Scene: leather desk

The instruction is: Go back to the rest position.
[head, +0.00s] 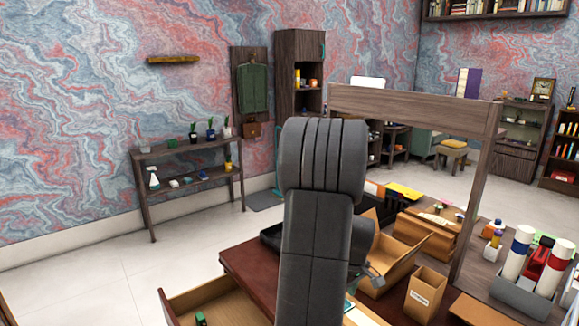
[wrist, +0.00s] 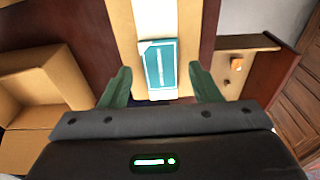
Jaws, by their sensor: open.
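My gripper (wrist: 162,80) is open in the wrist view, its two green fingers spread wide. A teal and white flat item (wrist: 160,66) shows beyond and between the fingertips, with gaps on both sides. It lies on a tan surface (wrist: 122,30). In the head view my dark arm rises in the middle and hides part of the desk (head: 255,268). My gripper (head: 374,279) shows partly to the right of the arm, low over the desk.
An open cardboard box (head: 425,240) stands right of my arm, with a smaller box (head: 425,293) nearer. An open drawer (head: 185,302) juts out at lower left. A wooden frame (head: 415,105) rises over the desk. Floor at left is clear.

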